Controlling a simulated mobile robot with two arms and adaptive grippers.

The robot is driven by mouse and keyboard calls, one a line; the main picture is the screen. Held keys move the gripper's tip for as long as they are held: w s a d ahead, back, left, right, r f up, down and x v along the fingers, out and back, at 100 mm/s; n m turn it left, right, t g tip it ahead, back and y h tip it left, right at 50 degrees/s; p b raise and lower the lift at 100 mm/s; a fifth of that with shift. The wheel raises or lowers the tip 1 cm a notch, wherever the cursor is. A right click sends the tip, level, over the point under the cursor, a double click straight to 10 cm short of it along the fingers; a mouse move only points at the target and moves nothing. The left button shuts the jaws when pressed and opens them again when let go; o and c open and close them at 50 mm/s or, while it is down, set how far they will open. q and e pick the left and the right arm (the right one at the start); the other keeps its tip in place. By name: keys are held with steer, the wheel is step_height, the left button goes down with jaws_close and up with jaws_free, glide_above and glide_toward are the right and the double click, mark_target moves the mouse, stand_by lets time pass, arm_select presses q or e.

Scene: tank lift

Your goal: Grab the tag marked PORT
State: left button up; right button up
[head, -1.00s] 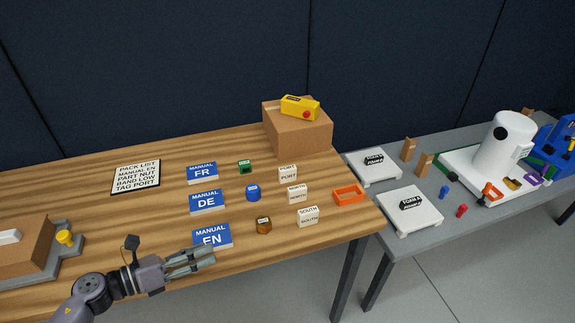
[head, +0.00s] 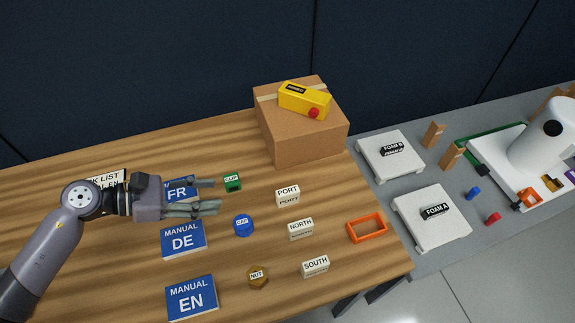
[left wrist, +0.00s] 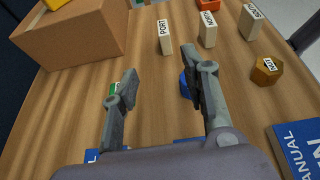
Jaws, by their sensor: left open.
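The white tag marked PORT (head: 288,196) stands on the wooden table, in the right half of the head view, behind the NORTH tag (head: 301,229) and the SOUTH tag (head: 315,265). In the left wrist view the PORT tag (left wrist: 164,37) stands ahead of the fingers, apart from them. My left gripper (head: 218,195) is open and empty, left of the PORT tag, above the table between the green clip and the blue cap. In the left wrist view my left gripper (left wrist: 168,82) has its fingers spread wide. My right gripper is not in view.
The green clip (head: 232,182), blue cap (head: 243,225) and brown nut (head: 258,276) stand near the gripper. Manuals DE (head: 184,239) and EN (head: 191,297) lie in front. A cardboard box (head: 300,130) stands behind the PORT tag. An orange frame (head: 367,228) lies to the right.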

arm_select(q)
steer(key=p, duration=0.3)
glide_toward(280, 193)
steer(key=shift+w+d+p, duration=0.2)
steer(key=shift+d+p, duration=0.1)
steer(key=shift+d, duration=0.15)
steer(key=shift+w+d+p, duration=0.25)
steer(key=shift+d, duration=0.15)
steer(key=shift+p+x, duration=0.3)
steer(key=shift+x, duration=0.85)
steer(key=shift+d+f, duration=0.1)
steer(key=shift+f, duration=0.2)
steer(key=p+x, duration=0.2)
steer(key=x, duration=0.2)
steer(key=shift+d+f+p, duration=0.1)
steer(key=shift+d+p, duration=0.2)
steer(key=shift+d, duration=0.1)
steer(key=shift+d+f, duration=0.2)
steer(key=shift+d, duration=0.1)
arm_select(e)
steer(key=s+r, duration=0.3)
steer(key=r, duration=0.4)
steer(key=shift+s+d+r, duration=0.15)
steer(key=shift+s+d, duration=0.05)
arm_select(q)
steer(key=shift+a, duration=0.1)
